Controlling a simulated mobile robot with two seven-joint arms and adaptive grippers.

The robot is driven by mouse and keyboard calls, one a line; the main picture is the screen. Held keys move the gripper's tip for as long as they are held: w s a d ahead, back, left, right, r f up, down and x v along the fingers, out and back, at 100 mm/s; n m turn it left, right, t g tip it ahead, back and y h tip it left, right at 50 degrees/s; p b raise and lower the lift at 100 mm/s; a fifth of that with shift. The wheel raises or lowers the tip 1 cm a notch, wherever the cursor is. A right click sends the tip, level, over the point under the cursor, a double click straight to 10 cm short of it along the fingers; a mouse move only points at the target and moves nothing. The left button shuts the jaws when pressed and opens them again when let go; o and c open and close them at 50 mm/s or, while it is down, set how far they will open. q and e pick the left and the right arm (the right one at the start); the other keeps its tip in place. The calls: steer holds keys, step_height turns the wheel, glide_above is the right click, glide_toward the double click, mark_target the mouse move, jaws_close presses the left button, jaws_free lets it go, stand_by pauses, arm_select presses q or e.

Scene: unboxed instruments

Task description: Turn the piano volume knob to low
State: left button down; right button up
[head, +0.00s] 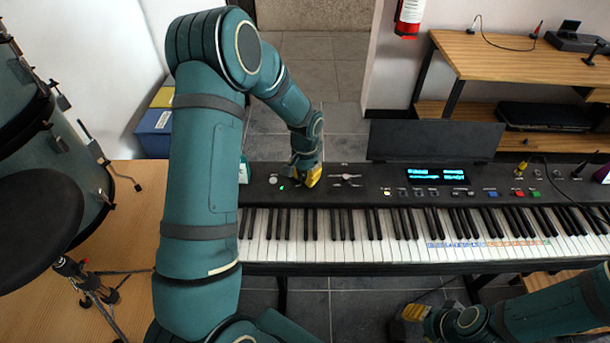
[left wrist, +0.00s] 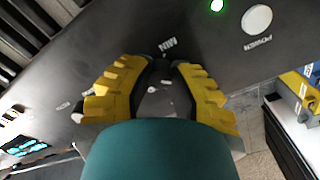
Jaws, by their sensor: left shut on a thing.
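The piano (head: 350,200) is a long dark keyboard across the middle of the head view. My left gripper (head: 305,178) is down on its control panel, left of the display. In the left wrist view, the yellow fingers of my left gripper (left wrist: 164,75) close around the dark volume knob (left wrist: 156,98), beside a "MIN" label. The fingers hide most of the knob, and I cannot tell which way it points. My right gripper (head: 412,314) is low at the right, in front of the piano and away from it; its jaws are unclear.
A round white power button (left wrist: 257,19) and a lit green light (left wrist: 217,5) are close to my left gripper. A lit display (head: 434,175) and several buttons are farther right. A drum set (head: 50,150) stands at the left. A wooden desk (head: 490,60) stands behind at right.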

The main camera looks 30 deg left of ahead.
mark_target(305, 176)
arm_select(q)
steer(key=shift+m, duration=0.6)
steer(key=c, duration=0.8)
jaws_free()
step_height(305, 176, up, 12)
